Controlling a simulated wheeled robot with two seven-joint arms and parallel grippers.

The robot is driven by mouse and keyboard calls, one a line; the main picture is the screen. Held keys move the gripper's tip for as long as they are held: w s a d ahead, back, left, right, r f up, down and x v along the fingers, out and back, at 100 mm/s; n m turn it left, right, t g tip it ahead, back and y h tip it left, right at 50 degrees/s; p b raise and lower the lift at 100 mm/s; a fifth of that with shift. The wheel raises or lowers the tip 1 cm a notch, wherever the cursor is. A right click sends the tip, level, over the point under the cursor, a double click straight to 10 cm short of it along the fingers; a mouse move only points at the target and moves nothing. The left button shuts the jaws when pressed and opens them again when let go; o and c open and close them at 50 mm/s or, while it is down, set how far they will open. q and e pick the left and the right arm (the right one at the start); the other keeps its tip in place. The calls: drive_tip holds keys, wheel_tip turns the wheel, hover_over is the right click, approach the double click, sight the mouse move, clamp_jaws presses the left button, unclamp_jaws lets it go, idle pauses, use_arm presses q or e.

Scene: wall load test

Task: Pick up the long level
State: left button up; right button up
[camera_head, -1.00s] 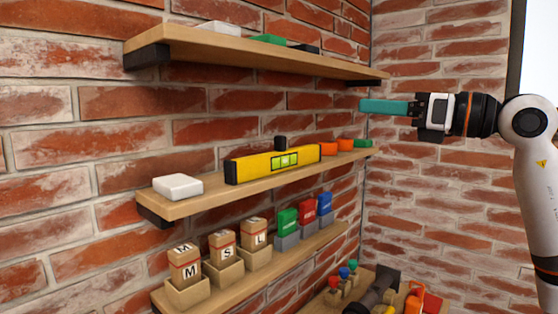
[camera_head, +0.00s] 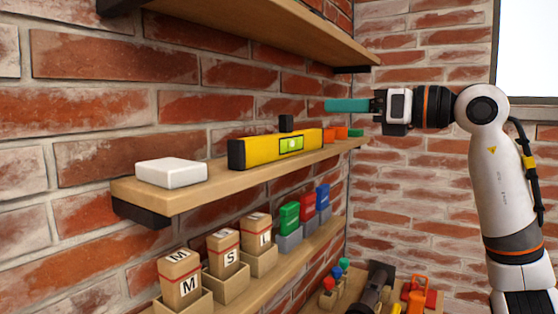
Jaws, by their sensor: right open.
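The yellow level (camera_head: 275,147) has a dark end cap and a bright green window. It lies along the middle wall shelf (camera_head: 190,195), its long side facing out. A small black block (camera_head: 286,123) shows at its top edge; I cannot tell whether it is part of the level. My right gripper (camera_head: 330,105) comes in from the right with teal fingers pointing left. It is open, above the far right end of the shelf in the picture, and does not appear to touch the level. My left gripper is not in view.
A white block (camera_head: 171,172) lies on the shelf left of the level. Orange blocks (camera_head: 341,133) and a green block (camera_head: 356,133) sit to its right. An upper shelf (camera_head: 250,30) overhangs. Lettered boxes (camera_head: 180,277) and coloured blocks (camera_head: 289,217) fill the lower shelf.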

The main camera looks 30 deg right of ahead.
sight(291, 125)
drive_tip(key=w+a+f, duration=0.1)
drive_tip(key=w, duration=0.1)
drive_tip(key=w+a+f, duration=0.1)
drive_tip(key=w, duration=0.1)
drive_tip(key=w+a+f, duration=0.1)
drive_tip(key=w+a, duration=0.1)
drive_tip(key=shift+w+f, duration=0.25)
drive_tip(key=shift+f, duration=0.1)
drive_tip(key=shift+w+r+p, duration=0.1)
drive_tip(key=shift+w+p, duration=0.15)
drive_tip(key=shift+p, duration=0.05)
drive_tip(key=p+x, duration=0.2)
drive_tip(key=x, duration=0.2)
drive_tip(key=shift+w+a, duration=0.1)
drive_tip(key=shift+w, duration=0.15)
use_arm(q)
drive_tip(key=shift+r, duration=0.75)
use_arm(e)
drive_tip(key=c, duration=0.3)
clamp_jaws()
